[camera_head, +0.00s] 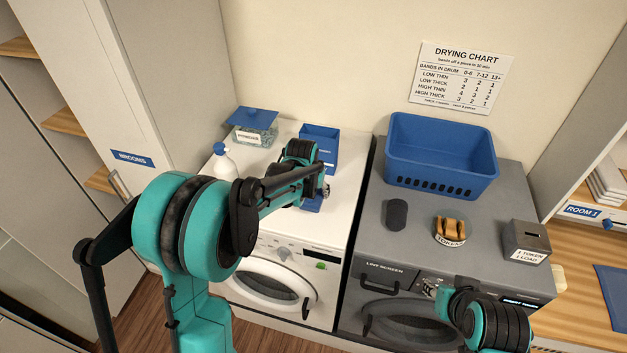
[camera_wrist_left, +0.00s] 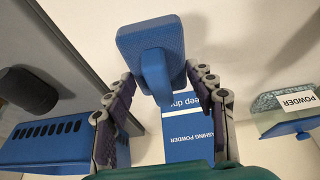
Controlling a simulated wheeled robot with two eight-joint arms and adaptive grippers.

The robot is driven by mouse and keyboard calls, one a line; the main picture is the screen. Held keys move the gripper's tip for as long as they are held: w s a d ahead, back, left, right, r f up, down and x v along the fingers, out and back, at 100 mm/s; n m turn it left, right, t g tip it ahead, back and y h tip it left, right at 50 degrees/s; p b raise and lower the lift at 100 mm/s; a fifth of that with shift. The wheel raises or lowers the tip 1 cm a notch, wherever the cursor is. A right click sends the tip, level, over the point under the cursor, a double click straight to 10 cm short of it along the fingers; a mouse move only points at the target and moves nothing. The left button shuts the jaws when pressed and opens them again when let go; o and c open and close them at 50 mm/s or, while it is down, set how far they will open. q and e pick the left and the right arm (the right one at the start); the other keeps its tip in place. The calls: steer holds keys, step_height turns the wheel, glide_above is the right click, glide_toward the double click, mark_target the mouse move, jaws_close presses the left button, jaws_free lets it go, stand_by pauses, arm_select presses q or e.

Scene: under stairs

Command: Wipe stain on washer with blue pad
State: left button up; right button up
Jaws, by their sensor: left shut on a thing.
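The white washer (camera_head: 278,222) stands left of the grey dryer, its door below a control panel. My left gripper (camera_head: 322,188) is over the right part of the washer's top. It is shut on the handle of the blue pad (camera_head: 312,204). The left wrist view shows the pad (camera_wrist_left: 152,40) with its handle between the fingers (camera_wrist_left: 160,95). I cannot tell whether the pad touches the top. No stain is clearly visible; my left arm covers part of the top. My right gripper (camera_head: 430,287) is low in front of the grey dryer; its opening is unclear.
Behind the pad stands a blue washing powder box (camera_head: 320,145). A powder container (camera_head: 252,128) and a white bottle (camera_head: 224,163) are on the washer's left. The dryer carries a blue basket (camera_head: 440,170), a dark oval object (camera_head: 397,214), tokens (camera_head: 450,230) and a grey box (camera_head: 526,240).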

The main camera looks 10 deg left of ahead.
arm_select(q)
steer(key=shift+d+r+p, duration=0.25)
steer(key=shift+r+p, duration=0.15)
steer(key=shift+r, duration=0.9)
steer(key=shift+a+r+p, duration=0.2)
steer(key=shift+r+p, duration=0.15)
steer(key=shift+p, duration=0.05)
steer(key=shift+d, duration=0.1)
steer(key=shift+f, duration=0.1)
